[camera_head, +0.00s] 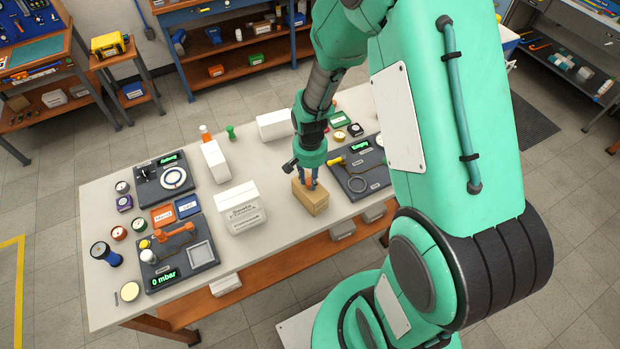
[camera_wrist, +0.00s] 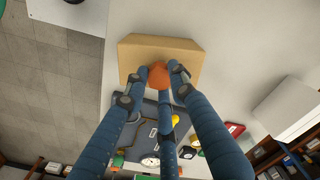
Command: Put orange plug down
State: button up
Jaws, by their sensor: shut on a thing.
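My gripper (camera_head: 309,180) points down near the table's front edge. Its blue fingers are closed around the orange plug (camera_head: 310,185). In the wrist view the plug (camera_wrist: 158,76) shows as a small rounded orange end between the fingertips. The tan block (camera_head: 311,202) is at the fingertips, and it also fills the upper middle of the wrist view (camera_wrist: 160,48). The plug overlaps the block's near side in the wrist view. Whether it touches or rests on the block, I cannot tell. The fingers hide most of the plug.
A dark test panel (camera_head: 372,184) with a ring and yellow part lies right of the block. A white box (camera_head: 239,209) stands to its left. More panels (camera_head: 182,262) and gauges fill the left table end. Bare tabletop (camera_head: 277,185) lies between the white box and the block.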

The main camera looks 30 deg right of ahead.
jog(key=shift+f, duration=0.15)
jog(key=o, duration=0.9)
notch_tip(320, 180, up, 12)
jog(key=shift+r, duration=0.2)
jog(key=shift+r, duration=0.1)
dwell(0.7)
notch_tip(320, 180, up, 18)
jog(key=n+t, duration=0.3)
send_over(310, 181)
jog(key=s+a, duration=0.4)
jog(key=s, duration=0.3)
jog(key=s+a+r+n+t, duration=0.1)
jog(key=s+r, duration=0.2)
jog(key=s, duration=0.1)
jog(key=s+a+r+n, duration=0.1)
jog(key=s+r, duration=0.2)
jog(key=s, duration=0.1)
jog(key=s+a+r+n+t, duration=0.1)
jog(key=s+r, duration=0.3)
jog(key=shift+t, duration=0.3)
